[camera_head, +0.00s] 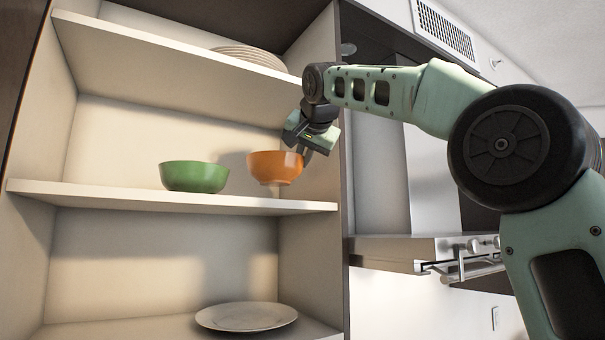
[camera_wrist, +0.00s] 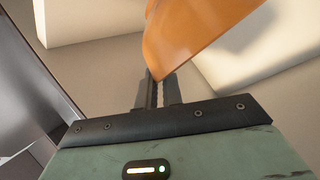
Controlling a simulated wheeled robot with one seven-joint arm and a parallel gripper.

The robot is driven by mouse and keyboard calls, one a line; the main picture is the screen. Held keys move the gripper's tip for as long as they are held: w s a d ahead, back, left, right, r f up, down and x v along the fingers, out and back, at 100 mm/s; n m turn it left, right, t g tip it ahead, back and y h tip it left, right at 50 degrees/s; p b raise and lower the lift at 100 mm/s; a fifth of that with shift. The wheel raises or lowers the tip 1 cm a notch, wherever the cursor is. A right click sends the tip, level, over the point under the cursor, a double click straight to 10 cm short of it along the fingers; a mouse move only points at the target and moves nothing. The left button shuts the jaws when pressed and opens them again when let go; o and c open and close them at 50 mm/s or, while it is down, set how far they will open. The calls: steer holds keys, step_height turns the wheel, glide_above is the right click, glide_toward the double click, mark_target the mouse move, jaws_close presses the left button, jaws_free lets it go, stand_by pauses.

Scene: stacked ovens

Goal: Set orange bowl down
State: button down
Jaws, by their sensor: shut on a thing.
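The orange bowl (camera_head: 274,167) is upright at the right end of the middle shelf (camera_head: 180,201), just above the shelf surface; I cannot tell if its base touches. My gripper (camera_head: 306,152) is at the bowl's right side and shut on its rim. In the wrist view the orange bowl (camera_wrist: 195,32) fills the top centre, with the fingers of my gripper (camera_wrist: 155,88) closed at its edge. The fingertips are partly hidden by the bowl.
A green bowl (camera_head: 194,177) stands on the same shelf, left of the orange bowl with a small gap. A stack of plates (camera_head: 250,56) is on the upper shelf and a plate (camera_head: 246,317) on the lower one. The cabinet's right side wall (camera_head: 338,110) is close to my gripper.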

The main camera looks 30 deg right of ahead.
steer(key=shift+f, duration=1.55)
steer(key=shift+w+f+p, duration=0.2)
steer(key=shift+f+p, duration=0.2)
steer(key=shift+p, duration=0.1)
steer(key=shift+f, duration=0.15)
steer(key=shift+f, duration=0.2)
steer(key=c, duration=1.5)
jaws_free()
steer(key=shift+c, duration=0.2)
steer(key=shift+r, duration=0.15)
steer(key=b+v, duration=0.3)
steer(key=v, duration=0.9)
steer(key=shift+b, duration=0.35)
